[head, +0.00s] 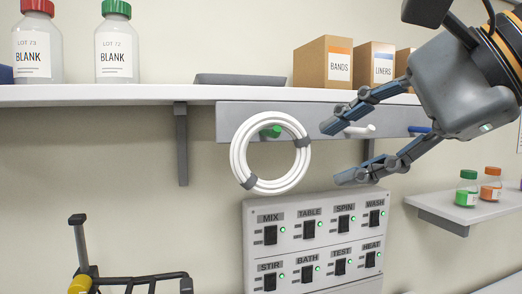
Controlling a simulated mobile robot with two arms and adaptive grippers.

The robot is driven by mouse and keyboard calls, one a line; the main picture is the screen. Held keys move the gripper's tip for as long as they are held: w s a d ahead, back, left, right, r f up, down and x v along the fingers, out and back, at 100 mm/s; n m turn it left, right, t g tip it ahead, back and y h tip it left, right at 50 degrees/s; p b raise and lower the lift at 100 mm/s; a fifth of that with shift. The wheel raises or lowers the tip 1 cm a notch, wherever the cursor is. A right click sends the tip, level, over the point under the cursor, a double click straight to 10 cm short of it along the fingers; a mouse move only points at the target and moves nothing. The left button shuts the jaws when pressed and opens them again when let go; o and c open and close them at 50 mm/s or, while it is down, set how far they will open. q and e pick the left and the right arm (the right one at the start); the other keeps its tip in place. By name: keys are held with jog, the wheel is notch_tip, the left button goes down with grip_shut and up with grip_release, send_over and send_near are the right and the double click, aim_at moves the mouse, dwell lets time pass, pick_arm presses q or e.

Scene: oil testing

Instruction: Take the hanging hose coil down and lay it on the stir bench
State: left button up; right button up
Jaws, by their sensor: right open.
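The white hose coil (236,160) hangs from a green peg (271,131) on the grey peg rail (232,110) under the wall shelf. Dark clips or ties bind it at several places. My right gripper (335,152) is open, to the right of the coil, its fingers pointing left with the upper fingertip above the lower one. I cannot tell the exact gap in depth between the fingertips and the coil. My left gripper is not in view. I cannot identify the stir bench in this view.
A switch panel (322,229) with labels such as STIR is on the wall below the coil. The shelf (120,97) above holds bottles and boxes (323,63). A white peg (359,130) sticks out near my right fingers. A small shelf (440,207) with bottles is at right.

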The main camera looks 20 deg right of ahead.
aim_at(277, 184)
jog(key=p+x, duration=0.3)
jog(key=x, duration=0.7)
jog(key=shift+w+a+f, duration=0.1)
jog(key=shift+w+f, duration=0.1)
jog(key=shift+w, duration=0.15)
jog(key=shift+w+a+f, duration=0.1)
jog(key=shift+c, duration=0.2)
jog(key=c, duration=0.4)
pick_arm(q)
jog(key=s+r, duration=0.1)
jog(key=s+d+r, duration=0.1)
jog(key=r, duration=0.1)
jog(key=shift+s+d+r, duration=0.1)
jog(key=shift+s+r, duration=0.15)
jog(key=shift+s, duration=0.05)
pick_arm(e)
grip_shut()
